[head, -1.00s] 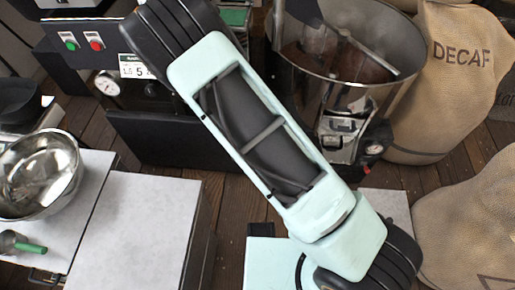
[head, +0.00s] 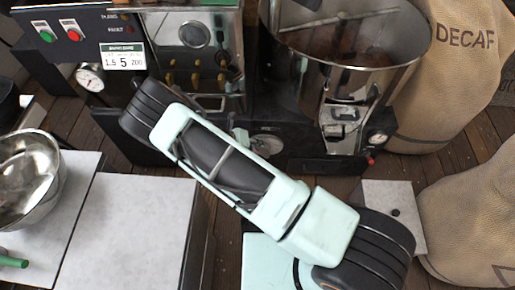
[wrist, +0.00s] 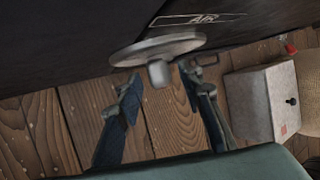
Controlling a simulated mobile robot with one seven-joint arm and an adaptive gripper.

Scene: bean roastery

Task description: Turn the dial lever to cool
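A round metal dial (wrist: 150,48) with a short stub lever (wrist: 159,73) sticks out of a dark machine face beside a plate that seems to read "AIR". My gripper (wrist: 158,79) is open in the wrist view, its two dark blue fingers on either side of the stub, with a gap showing around it. I cannot tell how deep the stub lies between the fingertips. In the head view a round metal disc (head: 267,144), probably the same dial, shows low on the roaster front just past my arm. My gripper is mostly hidden there. No "cool" marking is readable.
A control panel with green and red buttons (head: 73,31) is at the upper left. A steel drum (head: 345,60) of beans stands at the right of the roaster, beside a decaf sack (head: 465,70). A metal bowl (head: 28,175) and pale counter (head: 130,230) are at the left.

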